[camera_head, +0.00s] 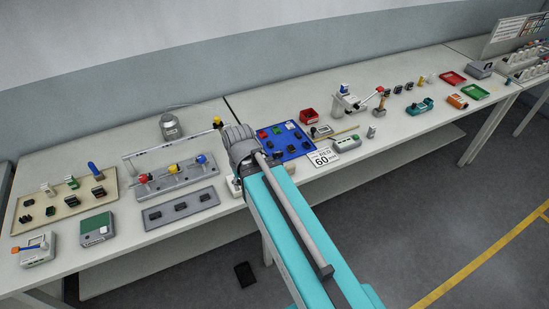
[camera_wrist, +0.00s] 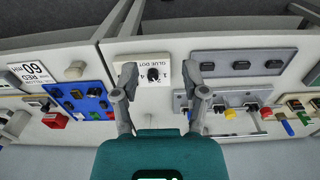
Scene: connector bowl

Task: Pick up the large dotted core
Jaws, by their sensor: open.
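I cannot make out dots on any dark core, so I cannot tell which one is the large dotted core. Several small dark pieces lie on the blue board (camera_head: 299,149), along with red and green ones. The blue board also shows in the wrist view (camera_wrist: 77,109), left of my gripper (camera_wrist: 158,72). My gripper is open and empty, pointing at the bench, with a white box labelled "GLUE DOT" (camera_wrist: 142,62) and its black knob (camera_wrist: 154,75) between the fingers in the picture. In the head view my arm hides the fingers.
A grey panel with dark pieces (camera_head: 163,220) and a grey fixture with coloured knobs (camera_head: 188,184) stand left of my arm. A beige tray (camera_head: 48,211) lies farther left.

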